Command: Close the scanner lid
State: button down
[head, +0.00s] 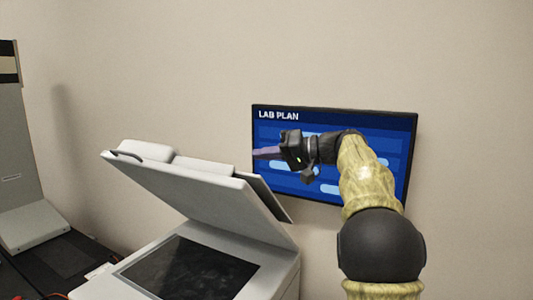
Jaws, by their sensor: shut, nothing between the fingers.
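The scanner lid (205,198) stands raised and tilted over the scanner body, with its pale underside facing down toward the dark glass bed (190,268). A dark handle shows at the lid's upper left corner. The scanner body (272,277) is light grey and runs off the bottom of the view. My gripper (256,153) is shut and empty, pointing left. It appears in front of the wall screen, above and right of the lid, apart from it in the picture; its depth relative to the lid is hard to tell.
A wall screen reading "LAB PLAN" (390,130) hangs behind my arm. A grey machine (22,170) stands at the far left on a dark surface (60,258), with red and dark cables near the bottom left. The wall above the lid is bare.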

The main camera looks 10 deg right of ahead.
jog(key=p+x, duration=0.2)
jog(key=x, duration=0.4)
jog(key=shift+a+r+p, duration=0.1)
jog(key=shift+a+p, duration=0.1)
jog(key=shift+p, duration=0.1)
jog(key=shift+a+f, duration=0.55)
jog(key=shift+f, duration=0.05)
jog(key=shift+s+a+f+p, duration=0.3)
jog(key=shift+s+f, duration=0.05)
jog(key=shift+s, duration=0.3)
jog(key=shift+s+a+f, duration=0.3)
jog(key=shift+a+f, duration=0.05)
jog(key=shift+f, duration=0.2)
jog(key=shift+s+d, duration=0.1)
jog(key=shift+f, duration=0.25)
